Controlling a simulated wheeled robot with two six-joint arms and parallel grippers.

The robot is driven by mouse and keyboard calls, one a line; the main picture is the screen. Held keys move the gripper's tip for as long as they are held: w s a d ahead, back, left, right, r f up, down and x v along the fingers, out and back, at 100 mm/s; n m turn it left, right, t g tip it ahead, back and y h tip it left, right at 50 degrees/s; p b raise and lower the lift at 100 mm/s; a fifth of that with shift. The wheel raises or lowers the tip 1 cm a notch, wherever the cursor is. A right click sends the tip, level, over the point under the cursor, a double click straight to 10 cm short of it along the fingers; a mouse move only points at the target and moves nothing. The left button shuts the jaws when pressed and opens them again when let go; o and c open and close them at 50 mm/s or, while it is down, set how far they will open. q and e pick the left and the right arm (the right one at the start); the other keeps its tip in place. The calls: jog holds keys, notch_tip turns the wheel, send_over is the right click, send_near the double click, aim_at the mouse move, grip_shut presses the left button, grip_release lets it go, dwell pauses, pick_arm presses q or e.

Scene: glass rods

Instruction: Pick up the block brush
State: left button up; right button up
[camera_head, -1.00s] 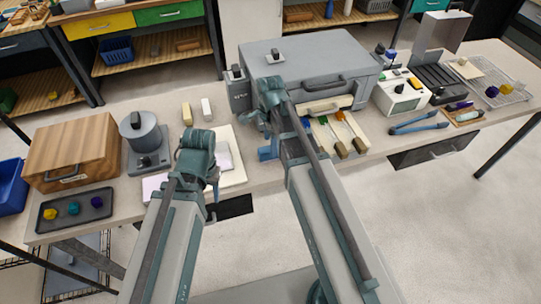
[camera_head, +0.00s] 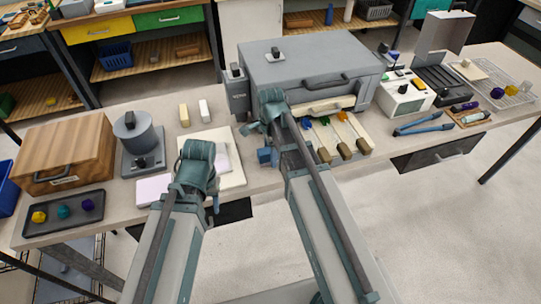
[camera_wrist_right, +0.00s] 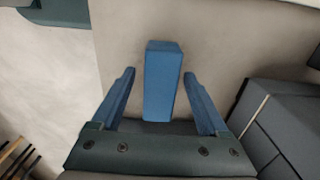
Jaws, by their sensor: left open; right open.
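The block brush looks like a blue block (camera_wrist_right: 163,80) in the right wrist view, between the two blue fingers of my right gripper (camera_wrist_right: 159,100). The fingers are apart, with a gap on each side of the block. My left gripper (camera_head: 214,203) is over the table's front edge near the white board, open and apart from the blue block.
A large grey case (camera_head: 312,62) stands behind my right arm. Several handled tools lie on a board (camera_head: 362,127) to its right. A pale board (camera_head: 230,178) lies between the arms. A wooden box (camera_head: 62,150) and a dark tray (camera_head: 62,220) are at left.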

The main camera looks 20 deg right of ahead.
jog(key=shift+f, duration=0.25)
dwell(0.3)
grip_shut()
